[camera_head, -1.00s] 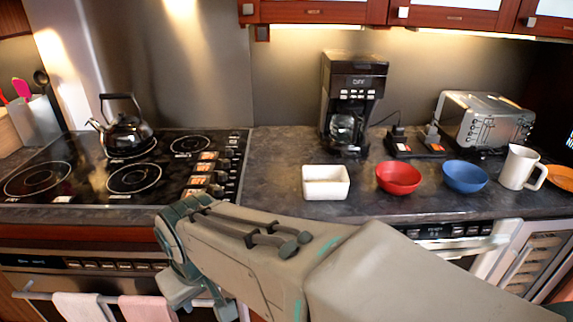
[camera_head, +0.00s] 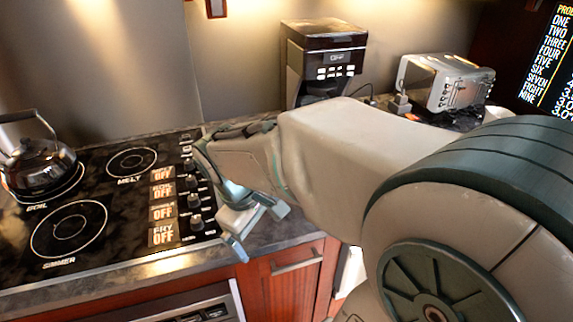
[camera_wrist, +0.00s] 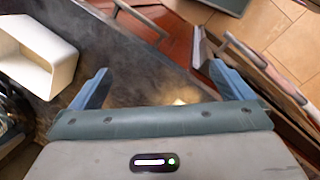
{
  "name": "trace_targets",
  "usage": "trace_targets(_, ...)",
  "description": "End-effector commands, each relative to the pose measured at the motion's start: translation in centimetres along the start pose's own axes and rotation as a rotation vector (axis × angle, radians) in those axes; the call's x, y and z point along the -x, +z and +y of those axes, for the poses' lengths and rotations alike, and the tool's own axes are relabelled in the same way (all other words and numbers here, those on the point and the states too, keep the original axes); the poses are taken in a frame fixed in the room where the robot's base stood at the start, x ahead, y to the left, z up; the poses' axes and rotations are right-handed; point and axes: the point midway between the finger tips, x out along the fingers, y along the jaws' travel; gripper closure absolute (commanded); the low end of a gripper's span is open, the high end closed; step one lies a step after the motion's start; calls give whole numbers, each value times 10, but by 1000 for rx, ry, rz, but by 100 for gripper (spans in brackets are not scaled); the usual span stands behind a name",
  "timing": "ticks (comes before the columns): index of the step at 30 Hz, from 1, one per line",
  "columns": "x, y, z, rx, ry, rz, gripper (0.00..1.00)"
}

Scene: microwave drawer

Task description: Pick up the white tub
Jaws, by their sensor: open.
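The white tub (camera_wrist: 62,60) is a rectangular open container at the left edge of the wrist view, partly cut off, resting on the dark counter. My arm hides it in the head view. My gripper (camera_head: 258,228) is open and empty near the counter's front edge, by the right side of the stove. In the wrist view my gripper (camera_wrist: 157,78) has its fingers spread wide, with the counter edge running between them. The tub lies outside the left finger, apart from it.
A black cooktop (camera_head: 100,190) with a kettle (camera_head: 40,165) is at the left. A coffee maker (camera_head: 322,60) and a toaster (camera_head: 445,85) stand at the back. Red cabinet fronts (camera_head: 285,275) drop below the counter edge. The bowls are out of sight.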

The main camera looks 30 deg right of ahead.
Motion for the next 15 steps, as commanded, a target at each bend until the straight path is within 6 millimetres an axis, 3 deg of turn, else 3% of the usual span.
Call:
trace_targets(1, -10, -6, 12, 88, 33, -74, 0)
trace_targets(6, -27, -23, 59, 392, 159, -339, 0)
trace_targets(15, -28, -67, 117, 784, 337, -778, 0)
